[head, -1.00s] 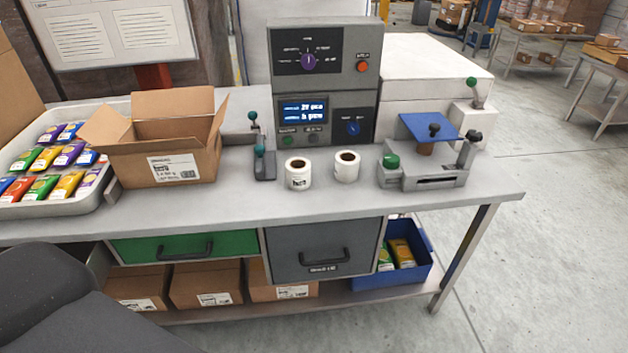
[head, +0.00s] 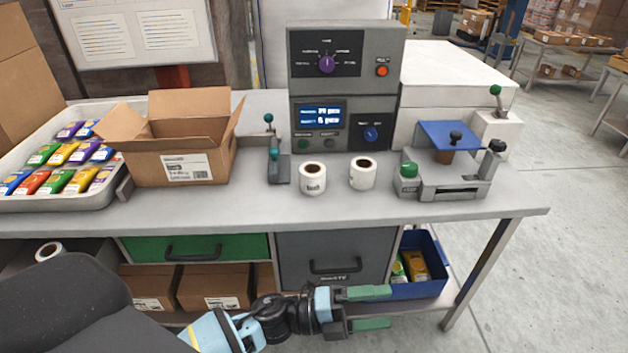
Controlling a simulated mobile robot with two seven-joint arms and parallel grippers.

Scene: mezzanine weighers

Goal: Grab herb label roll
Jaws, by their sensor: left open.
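Two white label rolls with brown cores stand upright on the grey bench. The left roll (head: 312,181) has dark printing on its front. The right roll (head: 362,175) stands a little apart from it and shows little or no printing. A third roll (head: 49,251) shows low at the far left, under the bench top. I cannot read which is the herb roll. My left gripper (head: 390,308) is open and empty, its green fingers pointing right. It appears low in front of the grey drawer, below the bench top. My right gripper is not in view.
A control box (head: 345,75) stands behind the rolls. A small teal-handled device (head: 279,165) and an open carton (head: 180,163) stand left of them; a press with a green knob (head: 445,180) stands right. The bench's front strip (head: 330,212) is clear.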

